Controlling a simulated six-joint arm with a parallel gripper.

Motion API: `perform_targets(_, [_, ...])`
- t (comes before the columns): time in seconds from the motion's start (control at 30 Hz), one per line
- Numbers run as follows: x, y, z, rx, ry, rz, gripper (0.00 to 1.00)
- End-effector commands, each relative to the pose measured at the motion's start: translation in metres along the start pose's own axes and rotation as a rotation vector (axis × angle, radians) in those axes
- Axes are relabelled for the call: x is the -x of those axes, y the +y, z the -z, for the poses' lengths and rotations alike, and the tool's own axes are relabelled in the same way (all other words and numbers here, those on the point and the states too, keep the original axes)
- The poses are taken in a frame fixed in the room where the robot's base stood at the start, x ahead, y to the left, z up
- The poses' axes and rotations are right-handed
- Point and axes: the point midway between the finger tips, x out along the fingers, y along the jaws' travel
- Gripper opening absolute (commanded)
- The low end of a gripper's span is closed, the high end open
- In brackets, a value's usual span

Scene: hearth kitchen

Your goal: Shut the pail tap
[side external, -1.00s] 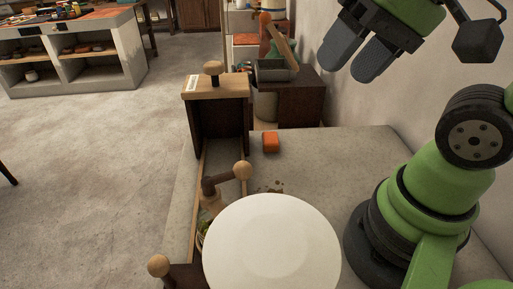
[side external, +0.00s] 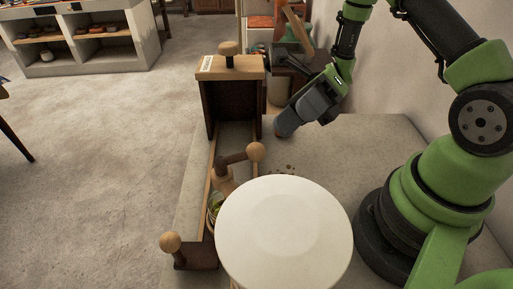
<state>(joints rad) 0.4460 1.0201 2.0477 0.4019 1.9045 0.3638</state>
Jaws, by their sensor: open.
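A large round white top (side external: 285,235), which I take to be the pail's, fills the near middle of the side view. Just beyond its far-left edge is a wooden tap (side external: 223,180). The tap's dark lever (side external: 234,159) reaches to the right and ends in a pale wooden ball (side external: 255,152). My gripper (side external: 284,128) is low over the grey worktop, beyond and to the right of the ball, apart from it. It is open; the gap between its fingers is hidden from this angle. Whether the tap runs cannot be told.
A dark upright box with a wooden top and knob (side external: 229,62) stands beyond the tap. Another wooden ball (side external: 170,242) sits at near left. A greenish vessel (side external: 214,205) shows partly below the tap. The grey worktop (side external: 360,145) is largely clear to the right.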

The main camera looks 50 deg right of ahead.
Motion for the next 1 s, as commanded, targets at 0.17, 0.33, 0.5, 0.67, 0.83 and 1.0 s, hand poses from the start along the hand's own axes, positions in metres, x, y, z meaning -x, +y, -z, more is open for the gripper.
perform_targets(0.17, [-0.003, -0.007, 0.002, -0.066, -0.060, -0.015, 0.54])
perform_targets(0.33, [-0.026, -0.006, 0.001, -0.068, -0.054, -0.018, 0.54])
perform_targets(0.5, [-0.059, -0.006, 0.000, -0.065, -0.052, -0.018, 0.54])
perform_targets(0.67, [-0.083, -0.006, -0.002, -0.063, -0.053, -0.016, 0.54])
perform_targets(0.83, [-0.096, -0.006, -0.003, -0.062, -0.055, -0.014, 0.54])
perform_targets(1.0, [-0.098, -0.006, -0.003, -0.061, -0.056, -0.013, 0.54])
